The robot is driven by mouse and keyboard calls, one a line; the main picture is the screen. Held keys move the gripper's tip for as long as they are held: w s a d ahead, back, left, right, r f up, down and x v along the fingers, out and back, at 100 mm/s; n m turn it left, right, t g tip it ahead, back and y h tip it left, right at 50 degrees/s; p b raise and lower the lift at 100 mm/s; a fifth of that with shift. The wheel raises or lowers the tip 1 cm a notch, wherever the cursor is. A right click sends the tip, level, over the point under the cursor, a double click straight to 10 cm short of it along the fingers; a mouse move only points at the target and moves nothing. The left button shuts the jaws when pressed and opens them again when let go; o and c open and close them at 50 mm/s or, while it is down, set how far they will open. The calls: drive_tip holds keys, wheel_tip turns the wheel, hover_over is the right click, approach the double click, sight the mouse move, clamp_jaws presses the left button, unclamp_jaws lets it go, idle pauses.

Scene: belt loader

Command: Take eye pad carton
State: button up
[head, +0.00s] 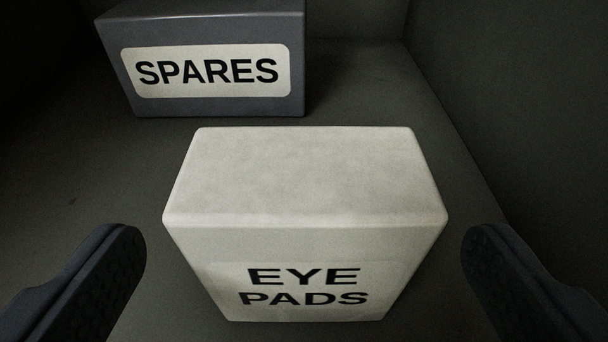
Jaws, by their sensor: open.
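The eye pad carton (305,178) is an off-white box with "EYE PADS" in black on its front face. It stands upright on the dark floor in the middle of the head view. My gripper (306,250) is open, with one dark finger to the left of the carton and one to the right. A gap shows between each finger and the carton's sides in the picture, and neither finger appears to touch it. The fingers' rear parts are cut off by the frame's lower corners.
A dark grey box labelled "SPARES" (210,100) stands behind the carton to the left, its top cut off by the frame. A dark wall (515,100) rises on the right. Bare floor (370,85) lies behind the carton to the right.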

drive_tip(key=shift+b+x, duration=0.95)
drive_tip(key=shift+x, duration=1.65)
drive_tip(key=shift+w, duration=0.45)
drive_tip(key=c, duration=1.1)
